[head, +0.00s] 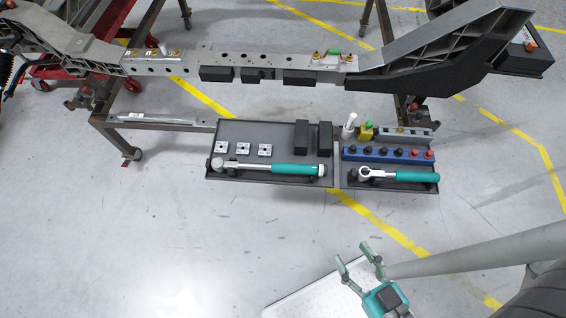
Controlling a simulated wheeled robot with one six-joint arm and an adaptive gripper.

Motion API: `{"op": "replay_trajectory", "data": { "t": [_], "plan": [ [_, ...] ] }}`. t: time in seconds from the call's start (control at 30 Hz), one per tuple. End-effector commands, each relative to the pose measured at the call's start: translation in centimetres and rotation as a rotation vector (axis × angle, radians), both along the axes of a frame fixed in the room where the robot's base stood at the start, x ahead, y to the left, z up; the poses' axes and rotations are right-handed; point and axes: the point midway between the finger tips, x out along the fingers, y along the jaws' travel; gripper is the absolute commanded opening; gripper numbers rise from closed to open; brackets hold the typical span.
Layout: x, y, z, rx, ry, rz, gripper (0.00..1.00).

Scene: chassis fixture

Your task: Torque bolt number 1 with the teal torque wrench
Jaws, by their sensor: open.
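Two teal-handled tools lie in the trays of the fixture. The longer teal torque wrench (290,169) lies level along the front of the left tray, its silver head to the left. A shorter teal-handled ratchet (410,176) lies along the front of the right tray. Bolts with brass-coloured parts sit on the chassis beam, a left group (175,53) and a right group (317,55); I cannot read which is number 1. My gripper (357,256) is open and empty, low in the picture, in front of the trays and apart from both tools.
The left tray (260,133) also holds several small metal blocks (243,149) and two dark blocks (301,137). The right tray has a blue rack (360,153) of sockets, with a white bottle (350,125) behind it. The grey floor between my gripper and the trays is clear.

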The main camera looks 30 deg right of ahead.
Motion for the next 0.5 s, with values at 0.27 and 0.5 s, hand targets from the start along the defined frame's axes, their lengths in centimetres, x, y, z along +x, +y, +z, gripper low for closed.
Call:
{"op": "replay_trajectory", "data": {
  "t": [0.27, 0.5],
  "plan": [
    [4.5, -0.3, -7.9, 0.288, 0.153, -0.127, 0.56],
    [9.5, -0.4, -14.7, 0.583, 0.312, -0.292, 0.56]
  ]
}}
